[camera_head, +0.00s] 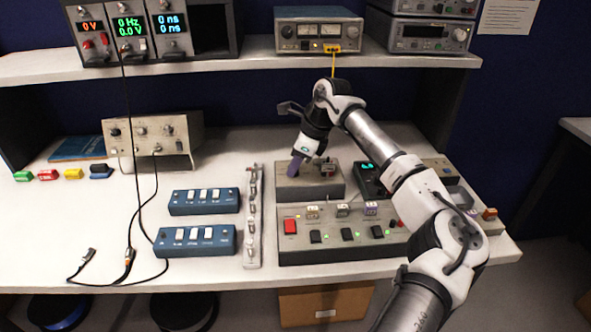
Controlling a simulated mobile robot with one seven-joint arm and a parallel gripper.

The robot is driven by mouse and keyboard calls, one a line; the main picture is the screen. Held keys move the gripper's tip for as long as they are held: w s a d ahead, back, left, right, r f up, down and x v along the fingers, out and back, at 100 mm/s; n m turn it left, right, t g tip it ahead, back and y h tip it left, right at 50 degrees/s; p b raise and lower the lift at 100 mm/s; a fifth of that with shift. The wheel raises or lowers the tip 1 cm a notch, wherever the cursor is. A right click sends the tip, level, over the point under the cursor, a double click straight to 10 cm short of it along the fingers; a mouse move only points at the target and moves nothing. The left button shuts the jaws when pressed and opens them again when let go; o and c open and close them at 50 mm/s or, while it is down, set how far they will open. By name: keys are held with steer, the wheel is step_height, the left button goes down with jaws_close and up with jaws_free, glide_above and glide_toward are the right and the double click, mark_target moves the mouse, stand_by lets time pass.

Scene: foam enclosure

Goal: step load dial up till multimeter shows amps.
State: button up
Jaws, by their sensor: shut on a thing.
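A grey box (336,187) stands at the back right of the bench, with a small knob or terminal (326,173) on its top right. My gripper (295,171) reaches down onto the top left of this box. It is shut on what looks like the load dial, which the fingers mostly hide. The multimeter (369,180) is a dark unit just right of the box, with a small teal display too small to read. My arm passes in front of its right side.
A switch panel (300,246) with a red switch lies in front of the box. A metal strip (253,217) and two blue switch boxes (203,200) lie to the left. A power supply (318,30) sits on the shelf above. Black cables hang at left.

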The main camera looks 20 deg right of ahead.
steer(key=m+t+h+b, duration=0.1)
steer(key=m+b, duration=0.2)
steer(key=shift+s+f+m, duration=0.1)
steer(key=shift+f+m, duration=0.05)
steer(key=shift+m, duration=0.25)
steer(key=shift+a+m+h+b, duration=0.1)
steer(key=shift+m+h+b, duration=0.2)
steer(key=shift+m+b, duration=0.55)
steer(key=o, duration=1)
steer(key=shift+r, duration=0.25)
steer(key=b+v, duration=0.1)
steer(key=v, duration=1.2)
steer(key=shift+s+r+b, duration=0.25)
steer(key=shift+s+b, duration=0.05)
steer(key=shift+b, duration=0.05)
